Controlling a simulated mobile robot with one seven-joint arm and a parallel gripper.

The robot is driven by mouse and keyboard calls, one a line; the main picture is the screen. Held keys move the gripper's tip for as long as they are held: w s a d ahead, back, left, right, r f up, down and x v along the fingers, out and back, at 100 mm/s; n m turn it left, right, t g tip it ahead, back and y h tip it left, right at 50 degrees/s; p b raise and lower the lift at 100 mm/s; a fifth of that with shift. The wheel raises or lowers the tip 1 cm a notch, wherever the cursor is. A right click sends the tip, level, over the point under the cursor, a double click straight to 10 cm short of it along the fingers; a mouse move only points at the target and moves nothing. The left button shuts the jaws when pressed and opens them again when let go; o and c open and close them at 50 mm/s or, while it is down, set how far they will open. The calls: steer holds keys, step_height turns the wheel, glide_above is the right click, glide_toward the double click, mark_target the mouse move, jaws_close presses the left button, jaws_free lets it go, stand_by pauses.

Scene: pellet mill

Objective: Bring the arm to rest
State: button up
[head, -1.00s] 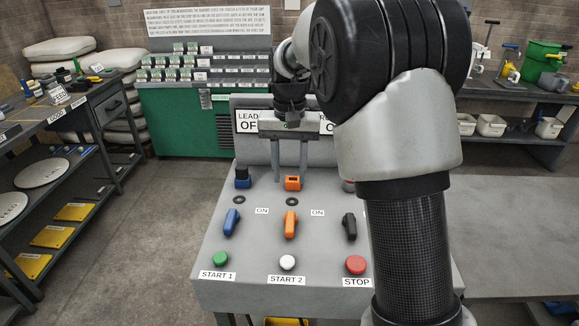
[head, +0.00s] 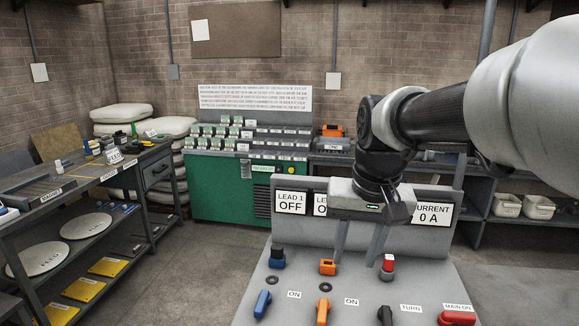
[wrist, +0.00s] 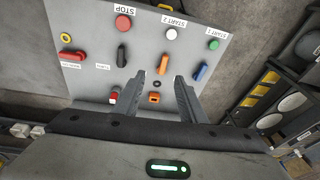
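My gripper (head: 357,262) points down in front of the grey control desk's upright panel, above its sloped top. Its two long grey fingers are apart, with nothing between them; they also show so in the wrist view (wrist: 160,76). My arm reaches in from the right edge of the head view, with its forearm nearly level and the wrist bent down. In the wrist view an orange latch-like block (wrist: 154,98) lies between the fingers in the picture. I cannot tell the exact gap from fingertips to desk, but no contact shows.
The control desk (head: 255,310) carries knobs, a red-topped switch (head: 388,266) and a red handle (head: 457,318). Its panel signs read LEAD 1 OFF (head: 291,202) and CURRENT 0 A (head: 434,213). A green cabinet (head: 222,196) stands behind; a shelved bench (head: 52,212) is left. Floor between is clear.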

steer(key=s+d+t+p, duration=0.1)
steer(key=s, duration=0.6)
steer(key=s+d+r+n+t+p, duration=0.1)
steer(key=s+t, duration=0.1)
steer(key=s, duration=0.5)
steer(key=shift+s+r+p, duration=0.25)
steer(key=shift+p, duration=0.1)
